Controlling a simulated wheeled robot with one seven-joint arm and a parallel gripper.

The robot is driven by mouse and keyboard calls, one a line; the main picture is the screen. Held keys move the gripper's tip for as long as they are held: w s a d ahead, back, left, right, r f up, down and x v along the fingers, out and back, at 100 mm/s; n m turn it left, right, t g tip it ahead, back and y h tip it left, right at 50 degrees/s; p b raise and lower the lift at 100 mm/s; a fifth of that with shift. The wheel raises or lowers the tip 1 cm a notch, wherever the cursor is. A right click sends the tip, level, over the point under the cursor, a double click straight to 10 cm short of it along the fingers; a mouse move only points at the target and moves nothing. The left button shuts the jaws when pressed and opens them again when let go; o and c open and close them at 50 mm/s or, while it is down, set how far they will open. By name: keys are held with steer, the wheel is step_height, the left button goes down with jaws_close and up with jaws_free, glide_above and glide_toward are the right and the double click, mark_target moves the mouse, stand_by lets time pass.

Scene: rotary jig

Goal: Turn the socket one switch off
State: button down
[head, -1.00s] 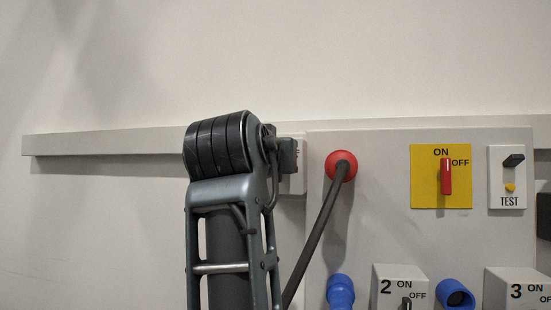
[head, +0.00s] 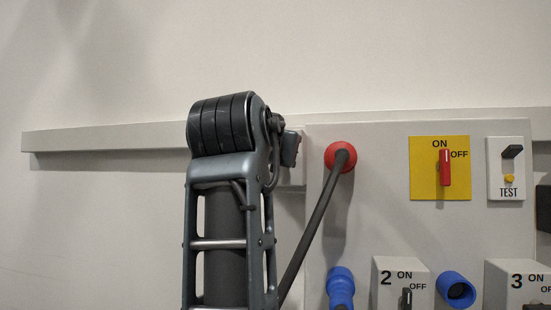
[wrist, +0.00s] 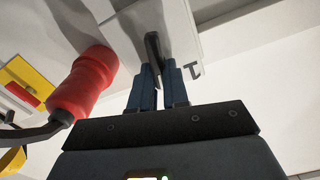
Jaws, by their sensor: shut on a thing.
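In the wrist view my gripper (wrist: 157,85) is shut on the dark switch handle (wrist: 153,48) of the white socket one box (wrist: 190,22). The two blue-grey fingers stand on either side of the handle, whose far end shows beyond them. Part of a dark letter shows on the box, beside the right finger. In the head view my arm hides most of the socket one box and its handle. Only a dark part of my gripper (head: 290,148) shows past the arm, in front of the box's right part.
A red plug (head: 340,157) with a dark cable (head: 312,235) is close right of my arm; it also shows in the wrist view (wrist: 84,84). Further right are the yellow plate's red switch (head: 445,168), the TEST switch (head: 511,152), sockets two (head: 387,270) and three. The wall above is clear.

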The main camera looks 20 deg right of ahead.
steer(key=shift+s+d+f+m+b, duration=0.15)
steer(key=shift+f+m+b, duration=0.1)
steer(key=shift+m+b, duration=1.85)
steer(key=shift+s+d+f+m+b, duration=0.25)
steer(key=shift+m+b, duration=0.95)
steer(key=shift+m, duration=1.75)
steer(key=shift+w+d+f+m+b, duration=0.1)
steer(key=shift+f+m+b, duration=0.2)
steer(key=shift+m+b, duration=1.8)
steer(key=shift+m+p, duration=0.4)
steer(key=shift+m, duration=0.15)
steer(key=c, duration=1.1)
jaws_free()
steer(key=shift+s+a, duration=0.15)
steer(key=b+v, duration=0.1)
steer(key=v, duration=0.6)
steer(key=shift+s+a, duration=0.15)
steer(key=shift+s, duration=0.05)
